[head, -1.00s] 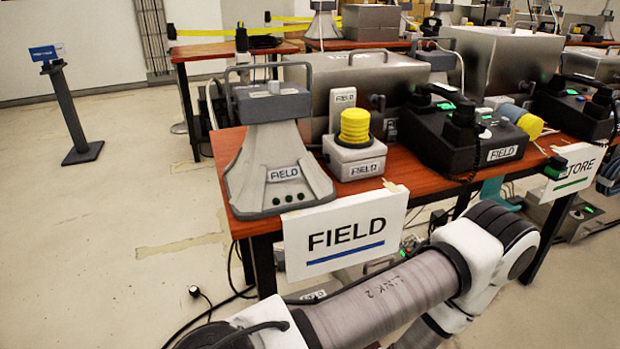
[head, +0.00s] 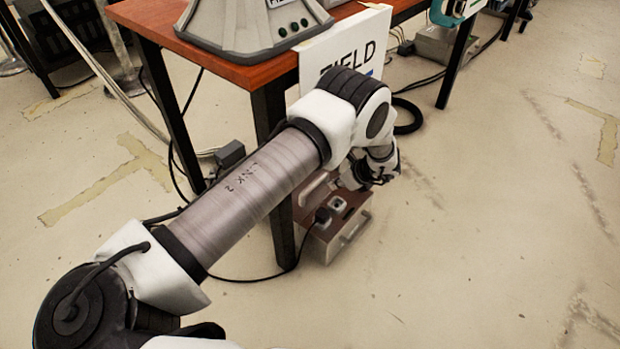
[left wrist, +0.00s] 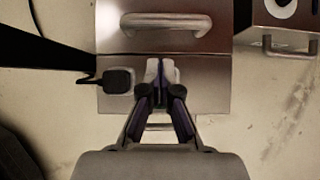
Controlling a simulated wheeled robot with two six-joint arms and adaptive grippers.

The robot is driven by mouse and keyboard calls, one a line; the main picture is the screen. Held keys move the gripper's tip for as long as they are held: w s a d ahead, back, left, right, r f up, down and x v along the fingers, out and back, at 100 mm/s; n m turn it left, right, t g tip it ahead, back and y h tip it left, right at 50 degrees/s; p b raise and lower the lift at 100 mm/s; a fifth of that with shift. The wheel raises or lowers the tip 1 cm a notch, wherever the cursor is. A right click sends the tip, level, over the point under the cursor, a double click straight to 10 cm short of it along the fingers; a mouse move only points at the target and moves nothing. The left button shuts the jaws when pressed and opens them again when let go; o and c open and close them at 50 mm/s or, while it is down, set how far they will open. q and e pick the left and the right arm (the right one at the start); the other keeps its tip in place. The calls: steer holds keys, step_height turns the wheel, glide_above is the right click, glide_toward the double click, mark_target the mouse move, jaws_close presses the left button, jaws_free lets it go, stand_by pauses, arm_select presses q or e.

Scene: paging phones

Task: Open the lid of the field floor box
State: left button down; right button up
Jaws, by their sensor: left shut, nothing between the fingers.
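The field floor box (head: 322,246) is a brownish metal box on the floor under the table's front corner, partly hidden behind my left arm. The left wrist view shows its top (left wrist: 205,85) from above, with a bar handle (left wrist: 165,21) on the far panel and a seam in front of it. The lid looks shut. A black plug (left wrist: 118,80) with a cord sits on the near panel, left of my fingers. My left gripper (left wrist: 160,70) is shut and empty over the near panel, short of the handle; I cannot tell whether it touches. My right gripper is out of view.
A table leg (head: 270,130) stands close beside the box. A FIELD sign (head: 340,52) hangs from the table (head: 225,72) above it. Another box with a handle (left wrist: 290,46) is at the upper right of the wrist view. Floor to the right is clear.

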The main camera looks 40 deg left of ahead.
arm_select(q)
steer(key=b, duration=0.5)
glide_toward(312, 194)
steer(key=shift+n, duration=0.3)
steer(key=x, duration=0.4)
steer(key=shift+w+a+f, duration=0.1)
steer(key=shift+f, duration=0.3)
steer(key=shift+a+f, duration=0.15)
steer(key=shift+a, duration=0.05)
